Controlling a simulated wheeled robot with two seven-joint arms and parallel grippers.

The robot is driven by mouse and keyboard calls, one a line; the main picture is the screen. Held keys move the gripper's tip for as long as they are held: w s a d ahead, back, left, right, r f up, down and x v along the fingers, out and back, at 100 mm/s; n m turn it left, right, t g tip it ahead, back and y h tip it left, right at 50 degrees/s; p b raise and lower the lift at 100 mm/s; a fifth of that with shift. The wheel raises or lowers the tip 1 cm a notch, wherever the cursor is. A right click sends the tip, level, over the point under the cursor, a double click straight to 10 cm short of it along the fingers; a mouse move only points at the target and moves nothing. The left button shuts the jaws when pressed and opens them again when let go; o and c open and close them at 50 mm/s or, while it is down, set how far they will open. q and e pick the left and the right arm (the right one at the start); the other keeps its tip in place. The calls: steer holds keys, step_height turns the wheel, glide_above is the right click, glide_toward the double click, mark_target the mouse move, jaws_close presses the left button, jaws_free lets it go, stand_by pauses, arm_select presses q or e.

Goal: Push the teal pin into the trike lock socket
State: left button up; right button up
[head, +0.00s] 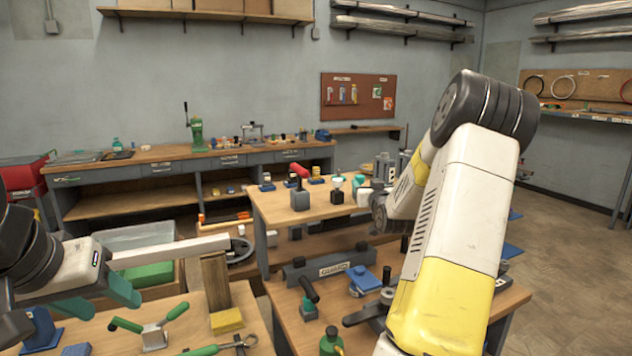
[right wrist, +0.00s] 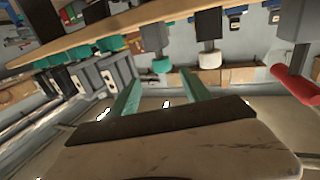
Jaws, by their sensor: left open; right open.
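My left gripper (head: 100,300) is open at the lower left of the head view, with two teal fingers apart and nothing between them. A pale bar (head: 175,250) lies beyond it, its right end at a wooden post (head: 216,280). My right arm covers much of the right side of the head view. My right gripper (right wrist: 160,82) shows in the right wrist view, open and empty, its teal fingers pointing toward small fixtures. A pale teal cap (right wrist: 162,64) under a grey fixture appears beyond the fingertips. I cannot tell which piece is the teal pin or the lock socket.
A red-handled block (head: 300,198) and a black-knobbed fixture (head: 337,195) stand on the raised shelf. Below are a grey guard block (head: 328,268) and a blue part (head: 362,278). Green-handled clamps (head: 152,335) and a yellow block (head: 227,321) crowd the near left table.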

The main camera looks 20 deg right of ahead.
mark_target(361, 181)
steer(key=x, duration=0.6)
steer(key=shift+w+a+f, duration=0.2)
steer(key=shift+w+f, duration=0.15)
steer(key=shift+w+d, duration=0.15)
steer(key=shift+w, duration=0.35)
jaws_close()
